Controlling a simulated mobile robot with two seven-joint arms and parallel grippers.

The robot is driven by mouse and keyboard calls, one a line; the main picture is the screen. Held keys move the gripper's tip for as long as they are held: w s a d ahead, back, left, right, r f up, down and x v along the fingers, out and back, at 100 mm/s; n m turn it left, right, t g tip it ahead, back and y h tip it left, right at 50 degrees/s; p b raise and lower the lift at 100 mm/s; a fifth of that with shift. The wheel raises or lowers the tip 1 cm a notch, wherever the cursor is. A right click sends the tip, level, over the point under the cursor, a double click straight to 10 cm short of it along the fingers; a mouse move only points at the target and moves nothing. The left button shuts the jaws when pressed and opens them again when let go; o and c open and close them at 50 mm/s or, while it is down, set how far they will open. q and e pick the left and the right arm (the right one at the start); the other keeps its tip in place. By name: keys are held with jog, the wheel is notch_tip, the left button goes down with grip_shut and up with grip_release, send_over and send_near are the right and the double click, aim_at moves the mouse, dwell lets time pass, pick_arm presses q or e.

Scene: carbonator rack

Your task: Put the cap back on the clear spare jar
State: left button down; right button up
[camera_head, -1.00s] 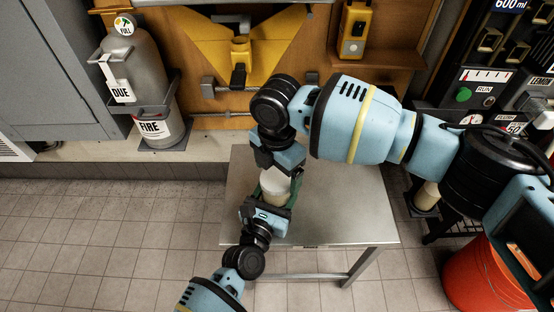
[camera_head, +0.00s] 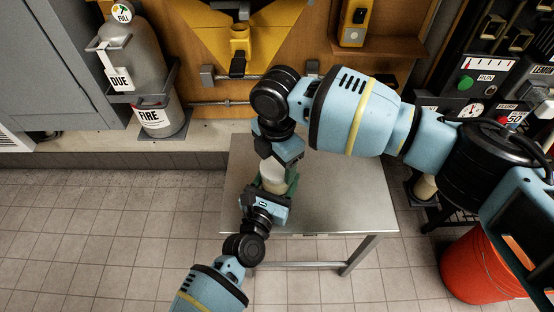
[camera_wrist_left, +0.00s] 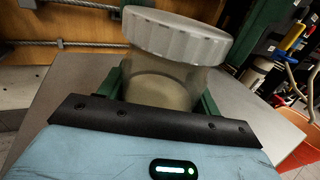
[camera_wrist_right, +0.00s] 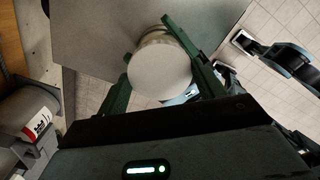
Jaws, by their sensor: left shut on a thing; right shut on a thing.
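The clear spare jar (camera_wrist_left: 160,85) is held upright, with pale contents seen through its wall. My left gripper (camera_wrist_left: 163,95) is shut around its body, one green finger on each side. The pale grey ribbed cap (camera_wrist_left: 175,35) sits over the jar's mouth, looking slightly tilted in the left wrist view; whether it is threaded on cannot be told. My right gripper (camera_wrist_right: 150,45) is shut on the cap, whose round flat top (camera_wrist_right: 160,68) shows between its green fingers. In the head view, the jar (camera_head: 273,184) is between the two grippers, partly hidden by them.
The metal table (camera_head: 340,200) is below the grippers, its visible top bare. A grey cylinder (camera_head: 135,60) marked FIRE and DUE stands at back left. A yellow funnel-shaped fixture (camera_head: 240,40) is on the wooden back wall. A red bucket (camera_head: 475,270) stands on the floor at right.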

jog(key=m, duration=0.4)
jog(key=o, duration=1.1)
jog(key=shift+r, duration=0.1)
jog(key=shift+r, duration=2.2)
jog(key=shift+c, duration=0.5)
jog(key=m, duration=0.2)
jog(key=r+m, duration=0.1)
jog(key=m, duration=0.2)
jog(key=shift+r+m, duration=0.3)
jog(key=m, duration=0.2)
jog(key=r+m, duration=0.1)
jog(key=m, duration=0.1)
jog(key=r+m, duration=0.1)
jog(key=m, duration=0.2)
jog(key=shift+f, duration=0.2)
jog(key=shift+f, duration=3.9)
